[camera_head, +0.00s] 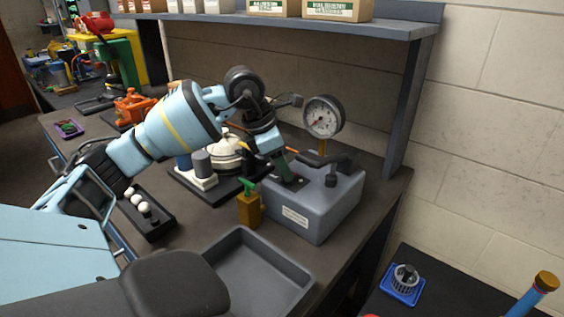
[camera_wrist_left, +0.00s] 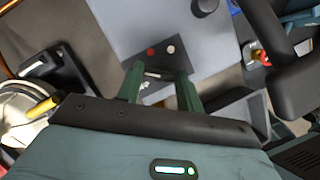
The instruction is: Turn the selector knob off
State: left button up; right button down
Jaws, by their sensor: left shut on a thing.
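The grey control box (camera_head: 320,208) sits on the dark bench, with a dark selector plate on its top. In the left wrist view this plate (camera_wrist_left: 135,45) carries a red dot and a white dot. My left gripper (camera_head: 285,172) reaches down to the plate. In the wrist view its green fingers (camera_wrist_left: 158,82) are shut on the selector knob (camera_wrist_left: 157,75), a small dark piece between them. My right gripper is not in view.
A pressure gauge (camera_head: 323,117) stands behind the box. A brass block with a green handle (camera_head: 249,205) is at its front left. A grey tray (camera_head: 255,275) lies in front. A shelf (camera_head: 300,28) with cartons overhangs the bench; its upright (camera_head: 408,100) stands right of the box.

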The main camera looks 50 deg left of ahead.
pick_arm(q)
jog(key=n, duration=0.2)
jog(key=n+y+p, duration=0.1)
jog(key=n, duration=0.1)
jog(key=shift+s+d+r, duration=0.1)
jog(key=shift+d, duration=0.05)
jog(key=shift+n+t+y+p, duration=0.3)
jog(key=shift+n+y+p, duration=0.45)
jog(key=shift+n, duration=1.05)
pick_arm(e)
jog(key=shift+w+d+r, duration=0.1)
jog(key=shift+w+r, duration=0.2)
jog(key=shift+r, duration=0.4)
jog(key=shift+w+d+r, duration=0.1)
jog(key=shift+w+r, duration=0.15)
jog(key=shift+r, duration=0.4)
pick_arm(q)
jog(key=shift+y, duration=0.25)
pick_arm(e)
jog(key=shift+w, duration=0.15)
pick_arm(q)
jog(key=o, duration=1)
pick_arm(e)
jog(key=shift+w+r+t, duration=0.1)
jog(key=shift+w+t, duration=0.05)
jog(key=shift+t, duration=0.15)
pick_arm(q)
jog(key=shift+s, duration=0.1)
